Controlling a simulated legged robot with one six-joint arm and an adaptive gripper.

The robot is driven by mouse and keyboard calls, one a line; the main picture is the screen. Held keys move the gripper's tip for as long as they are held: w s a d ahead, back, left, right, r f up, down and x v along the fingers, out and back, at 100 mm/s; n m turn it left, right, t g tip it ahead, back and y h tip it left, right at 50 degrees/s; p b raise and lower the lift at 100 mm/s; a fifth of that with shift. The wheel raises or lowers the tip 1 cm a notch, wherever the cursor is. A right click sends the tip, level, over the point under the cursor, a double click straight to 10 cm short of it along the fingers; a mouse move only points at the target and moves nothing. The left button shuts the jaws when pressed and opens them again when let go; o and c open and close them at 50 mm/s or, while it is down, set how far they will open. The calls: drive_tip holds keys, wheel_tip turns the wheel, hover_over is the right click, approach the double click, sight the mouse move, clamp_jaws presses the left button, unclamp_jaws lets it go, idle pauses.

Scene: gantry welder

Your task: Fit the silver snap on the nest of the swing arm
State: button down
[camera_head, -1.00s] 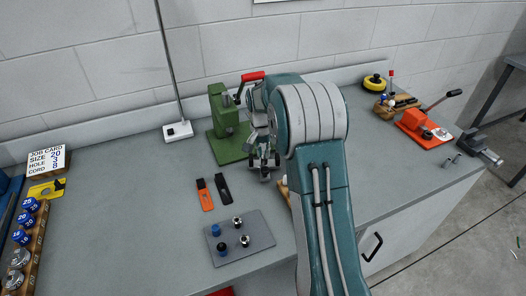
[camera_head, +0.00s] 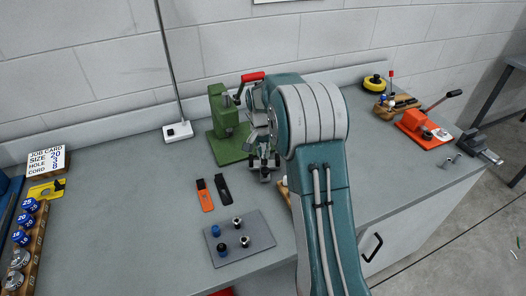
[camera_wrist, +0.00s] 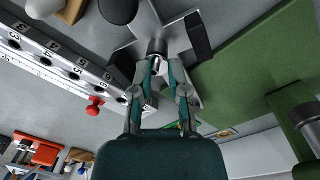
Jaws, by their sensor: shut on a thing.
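My gripper (camera_wrist: 158,62) points down and is shut on the silver snap (camera_wrist: 157,46), a small metal cylinder between the fingertips. In the head view my gripper (camera_head: 264,165) is just right of the green press, partly hidden by my arm. A grey cross-shaped metal piece (camera_wrist: 177,22), which looks like the swing arm, lies at the fingertips, with dark blocks (camera_wrist: 198,36) beside it. The snap is over or at its middle; I cannot tell whether they touch. The nest is hidden.
The green press (camera_head: 224,115) has a red-handled lever (camera_head: 253,77). A grey plate (camera_head: 262,238) with several small blue and silver parts lies in front, near orange (camera_head: 205,196) and black (camera_head: 223,189) strips. An orange lever tool (camera_head: 424,132) stands right. The left-middle bench is clear.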

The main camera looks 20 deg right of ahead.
drive_tip(key=shift+f, duration=0.2)
drive_tip(key=c, duration=0.5)
unclamp_jaws()
drive_tip(key=shift+c, duration=0.2)
wheel_tip(320, 180, up, 12)
drive_tip(key=shift+w+a, duration=0.25)
